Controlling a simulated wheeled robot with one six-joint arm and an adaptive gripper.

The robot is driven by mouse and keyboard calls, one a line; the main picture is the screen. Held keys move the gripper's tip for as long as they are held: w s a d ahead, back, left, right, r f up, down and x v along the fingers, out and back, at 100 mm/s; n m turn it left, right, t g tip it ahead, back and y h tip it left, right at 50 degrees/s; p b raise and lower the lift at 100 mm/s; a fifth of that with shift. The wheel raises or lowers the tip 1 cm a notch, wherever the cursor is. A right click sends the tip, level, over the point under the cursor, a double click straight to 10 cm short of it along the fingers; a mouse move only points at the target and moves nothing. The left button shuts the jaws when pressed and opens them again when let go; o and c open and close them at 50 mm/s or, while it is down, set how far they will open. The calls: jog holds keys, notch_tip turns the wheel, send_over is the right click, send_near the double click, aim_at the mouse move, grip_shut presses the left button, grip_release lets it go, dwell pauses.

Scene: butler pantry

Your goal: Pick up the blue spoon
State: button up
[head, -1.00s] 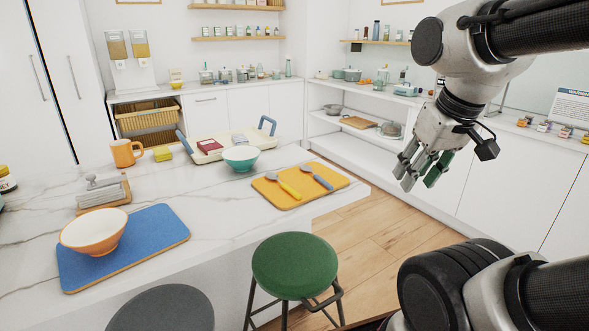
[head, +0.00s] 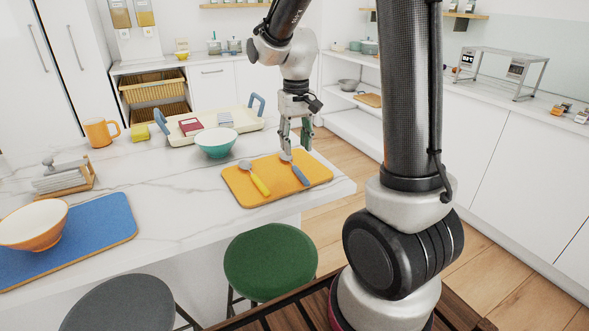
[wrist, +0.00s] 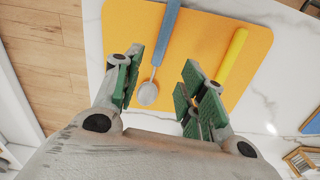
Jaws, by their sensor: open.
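The blue spoon (head: 298,173) lies on the yellow board, its blue handle toward the front and its grey bowl toward the back. In the wrist view the blue spoon (wrist: 162,50) runs between my two fingers, with its bowl just ahead of the palm. My gripper (head: 296,148) is above the back edge of the board, fingers pointing down near the spoon's bowl. My gripper (wrist: 160,88) is open and empty, with green finger pads either side of the spoon. I cannot tell its exact height above the spoon.
A yellow spoon (head: 255,180) lies beside the blue one on the yellow board (head: 250,198). A teal bowl (head: 215,143) and a cream tray (head: 238,122) stand behind. A green stool (head: 270,262) is in front of the counter.

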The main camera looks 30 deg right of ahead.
aim_at(296, 167)
jog(key=f, duration=0.7)
jog(key=shift+w+d+f, duration=0.1)
jog(key=shift+w+d, duration=0.05)
jog(key=shift+w, duration=0.1)
grip_shut()
